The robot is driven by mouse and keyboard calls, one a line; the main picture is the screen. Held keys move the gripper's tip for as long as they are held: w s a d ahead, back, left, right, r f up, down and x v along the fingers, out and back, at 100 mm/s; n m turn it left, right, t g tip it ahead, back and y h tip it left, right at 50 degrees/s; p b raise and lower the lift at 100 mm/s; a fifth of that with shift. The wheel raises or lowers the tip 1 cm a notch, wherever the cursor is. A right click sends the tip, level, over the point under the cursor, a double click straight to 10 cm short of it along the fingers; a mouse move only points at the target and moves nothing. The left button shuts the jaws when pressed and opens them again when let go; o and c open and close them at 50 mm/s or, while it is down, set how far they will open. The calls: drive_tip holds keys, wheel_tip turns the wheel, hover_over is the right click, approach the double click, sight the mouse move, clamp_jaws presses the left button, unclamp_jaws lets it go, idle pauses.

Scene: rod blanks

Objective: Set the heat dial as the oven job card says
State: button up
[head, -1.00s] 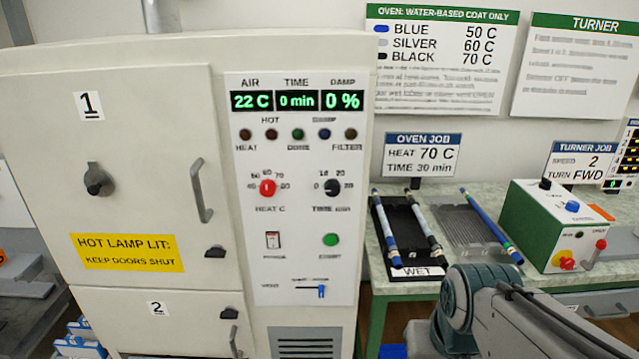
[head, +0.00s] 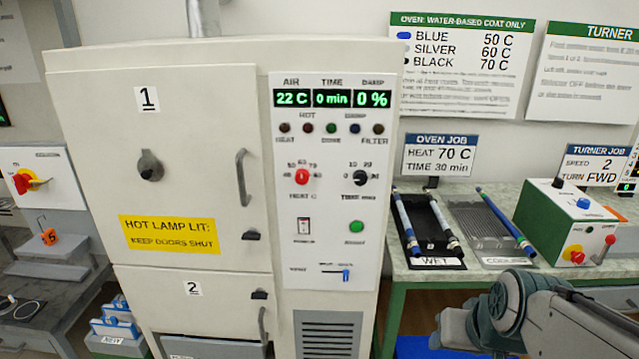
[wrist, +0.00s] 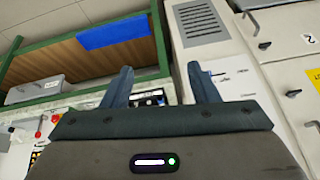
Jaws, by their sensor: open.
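The red heat dial (head: 302,177) is on the oven's pale control panel (head: 327,240), with a scale of numbers around it. Its exact setting is too small to read. The oven job card (head: 439,155) on the wall reads HEAT 70 C, TIME 30 min. The oven display (head: 332,98) shows 22 C, 0 min and 0 %. My gripper (wrist: 161,92) is open and empty in the wrist view, its two fingers well apart. In the head view my arm is low at the right, apart from the panel, and the fingertips are not clear there.
The black time dial (head: 360,177) is just right of the heat dial. Below are a switch (head: 303,226), a green button (head: 356,227) and a blue vent slider (head: 346,274). The green-legged bench (head: 410,272) with rod trays and the turner (head: 567,225) stands right.

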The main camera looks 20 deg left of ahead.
drive_tip(key=w+a+r+n+t+y, duration=0.2)
drive_tip(key=w+a+r+t, duration=0.1)
drive_tip(key=w+a, duration=0.6)
drive_tip(key=n+t+p, duration=0.2)
drive_tip(key=t, duration=0.8)
approach(301, 179)
drive_tip(key=w, duration=0.2)
drive_tip(key=w+a+p, duration=0.1)
drive_tip(key=w, duration=0.2)
drive_tip(key=w+p, duration=0.1)
drive_tip(key=w, duration=0.2)
drive_tip(key=shift+w+a+r, duration=0.1)
drive_tip(key=shift+a+r, duration=0.1)
drive_tip(key=shift+a, duration=0.15)
drive_tip(key=shift+c, duration=0.3)
drive_tip(key=c, duration=0.9)
